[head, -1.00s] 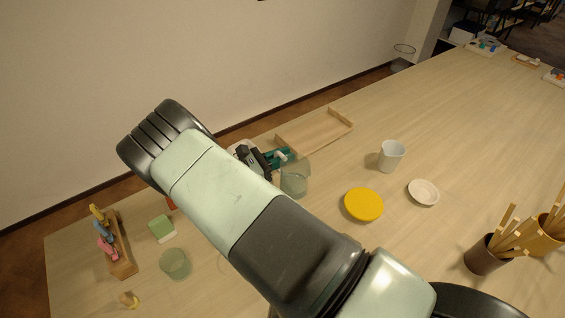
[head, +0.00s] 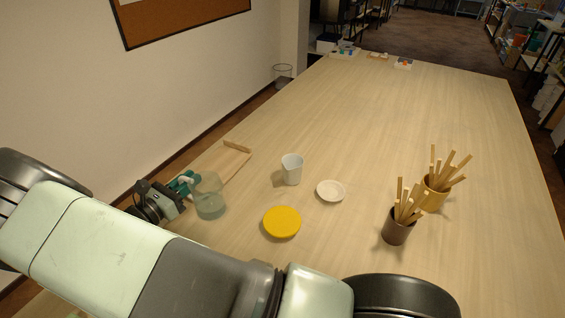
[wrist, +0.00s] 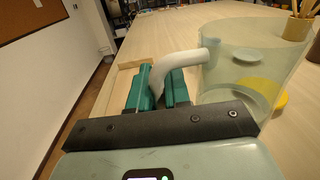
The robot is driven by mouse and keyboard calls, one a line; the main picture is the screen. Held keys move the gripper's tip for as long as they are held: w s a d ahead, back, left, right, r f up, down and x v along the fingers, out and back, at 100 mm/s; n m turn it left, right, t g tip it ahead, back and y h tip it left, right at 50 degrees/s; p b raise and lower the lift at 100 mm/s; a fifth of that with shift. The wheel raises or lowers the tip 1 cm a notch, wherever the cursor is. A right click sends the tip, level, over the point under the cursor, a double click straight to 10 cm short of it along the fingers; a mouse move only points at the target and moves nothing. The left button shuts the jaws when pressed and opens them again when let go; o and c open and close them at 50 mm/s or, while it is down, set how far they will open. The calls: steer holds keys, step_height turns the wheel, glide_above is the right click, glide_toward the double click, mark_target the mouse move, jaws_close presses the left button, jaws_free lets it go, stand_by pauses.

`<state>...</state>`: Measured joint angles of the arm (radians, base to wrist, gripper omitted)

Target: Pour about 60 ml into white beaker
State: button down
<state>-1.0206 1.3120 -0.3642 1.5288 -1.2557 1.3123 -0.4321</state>
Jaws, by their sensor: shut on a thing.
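The white beaker (head: 292,170) stands upright and apart on the table in the head view; its inside is too small to read. A clear greenish jug (head: 209,202) with a white curved handle is to its left, roughly upright. My gripper (head: 179,188) has its teal fingers shut on that handle. In the wrist view, the handle (wrist: 182,61) runs from between the fingers of my gripper (wrist: 160,88) to the jug wall (wrist: 225,80). The jug's lower part looks slightly darker, but I cannot tell the liquid level. Whether its base touches the table is unclear.
A yellow disc (head: 282,222) and a small white dish (head: 331,190) lie near the beaker. A dark cup (head: 398,232) and a tan cup (head: 434,198) hold wooden sticks at the right. A wooden tray (head: 236,147) lies behind the jug.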

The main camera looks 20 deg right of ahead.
steer(key=w+d+f+n+t+y, duration=0.2)
steer(key=w+d+y, duration=0.1)
steer(key=w, duration=0.2)
steer(key=w+d+f+n+t+y, duration=0.2)
steer(key=w+d+f+n+y, duration=0.1)
steer(key=w+d+y, duration=0.1)
steer(key=w+d+f+n+t+y, duration=0.2)
steer(key=w+d+n+y, duration=0.1)
steer(key=w, duration=0.3)
steer(key=shift+w+d+f, duration=0.1)
steer(key=shift+d+f, duration=0.2)
steer(key=shift+d, duration=0.45)
steer(key=shift+w+d+f+y, duration=0.2)
steer(key=shift+d+f+y, duration=0.3)
steer(key=shift+r, duration=0.1)
steer(key=s+d+r+m+t+h, duration=0.2)
steer(key=s+d+r+m, duration=0.1)
steer(key=d+r+m, duration=0.4)
steer(key=shift+s+r+m+h, duration=0.4)
steer(key=shift+r+m, duration=1.1)
steer(key=shift+m, duration=0.9)
steer(key=shift+d+r+m+t, duration=0.2)
steer(key=shift+r+m+t, duration=0.1)
steer(key=shift+m, duration=0.1)
steer(key=shift+s+d+r+m+h, duration=0.25)
steer(key=shift+d+r+m+h, duration=0.3)
steer(key=shift+m, duration=0.45)
